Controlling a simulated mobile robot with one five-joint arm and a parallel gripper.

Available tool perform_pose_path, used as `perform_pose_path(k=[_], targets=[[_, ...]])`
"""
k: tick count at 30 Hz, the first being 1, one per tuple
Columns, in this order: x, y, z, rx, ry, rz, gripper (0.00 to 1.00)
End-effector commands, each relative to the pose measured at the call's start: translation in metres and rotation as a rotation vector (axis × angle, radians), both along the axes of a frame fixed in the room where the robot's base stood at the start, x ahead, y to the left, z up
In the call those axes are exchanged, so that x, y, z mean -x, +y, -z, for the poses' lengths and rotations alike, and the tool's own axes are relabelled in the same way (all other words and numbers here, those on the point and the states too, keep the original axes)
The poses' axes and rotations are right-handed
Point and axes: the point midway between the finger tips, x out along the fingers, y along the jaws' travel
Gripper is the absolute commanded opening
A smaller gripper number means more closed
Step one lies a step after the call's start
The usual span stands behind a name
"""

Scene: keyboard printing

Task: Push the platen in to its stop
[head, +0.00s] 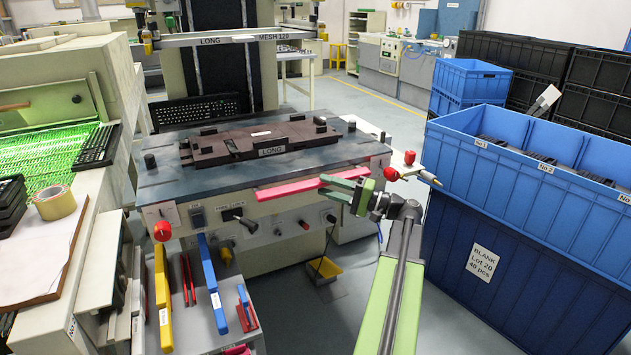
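The platen (222,147) is a dark brown slab on the grey-blue machine table, with raised blocks and a "LONG" label on its front. A pink-red bar (285,190) runs along the table's front edge, below the platen. My gripper (325,187) is green and points left at the right part of this bar. Its two fingers look apart, with nothing clearly held between them. Whether they touch the bar I cannot tell. The fingers hide part of the bar.
A black keyboard (195,112) lies behind the platen, below the frame marked "MESH 120" (272,37). Red knobs (162,231) and switches sit on the machine's front. Blue crates (530,148) stand close on the right. A tool rack (190,315) stands front left.

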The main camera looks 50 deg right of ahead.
Motion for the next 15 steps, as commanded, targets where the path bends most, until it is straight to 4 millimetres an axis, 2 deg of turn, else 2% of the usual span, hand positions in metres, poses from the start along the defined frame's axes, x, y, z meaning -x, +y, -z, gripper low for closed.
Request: perform_pose_path(k=[3, 6, 15], targets=[[-0.02, 0.009, -0.004, 0.0, 0.0, -0.002, 0.36], [-0.03, 0.013, -0.005, 0.0, 0.0, 0.0, 0.36], [-0.036, 0.016, -0.006, 0.001, 0.0, 0.001, 0.36]])
